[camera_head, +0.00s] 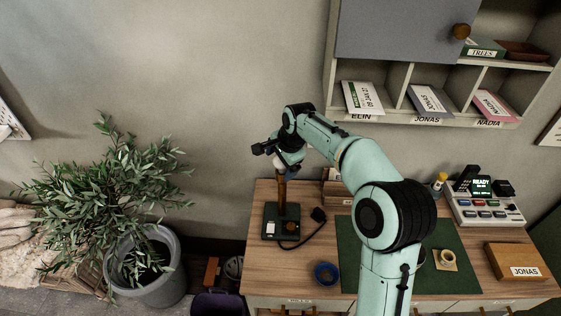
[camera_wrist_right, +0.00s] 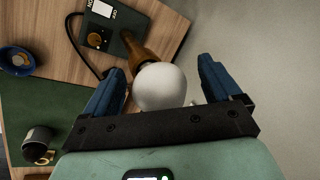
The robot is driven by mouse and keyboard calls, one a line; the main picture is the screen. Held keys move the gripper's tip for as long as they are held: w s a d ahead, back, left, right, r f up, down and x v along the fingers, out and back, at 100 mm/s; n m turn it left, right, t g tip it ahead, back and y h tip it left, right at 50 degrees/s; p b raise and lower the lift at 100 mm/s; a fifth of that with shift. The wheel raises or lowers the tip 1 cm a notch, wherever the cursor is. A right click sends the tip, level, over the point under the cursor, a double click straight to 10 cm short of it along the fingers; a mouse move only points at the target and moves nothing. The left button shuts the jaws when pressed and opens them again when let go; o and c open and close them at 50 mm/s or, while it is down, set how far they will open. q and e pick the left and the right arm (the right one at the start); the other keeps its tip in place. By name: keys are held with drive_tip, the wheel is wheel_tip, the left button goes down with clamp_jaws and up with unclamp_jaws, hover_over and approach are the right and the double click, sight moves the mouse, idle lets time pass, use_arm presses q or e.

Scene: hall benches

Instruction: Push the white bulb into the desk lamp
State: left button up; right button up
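The desk lamp has a dark green base (camera_head: 270,234) at the left of the bench and an upright brown stem (camera_head: 282,197). The round white bulb (camera_wrist_right: 160,87) is at the stem's top end in the right wrist view; whether it is fully seated is hidden. In the head view the bulb (camera_head: 282,164) is partly covered by my gripper. My right gripper (camera_wrist_right: 159,76) is open, its blue fingers on either side of the bulb with a visible gap at each side. The right gripper (camera_head: 280,166) is above the lamp in the head view. My left gripper is not in view.
A pigeonhole shelf (camera_head: 395,112) hangs above the bench. A potted plant (camera_head: 160,285) stands left. A keypad device (camera_head: 484,211) is at right.

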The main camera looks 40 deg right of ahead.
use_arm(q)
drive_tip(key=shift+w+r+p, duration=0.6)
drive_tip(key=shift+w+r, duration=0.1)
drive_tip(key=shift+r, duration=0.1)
use_arm(e)
drive_tip(key=v, duration=1.3)
drive_tip(key=shift+r, duration=0.2)
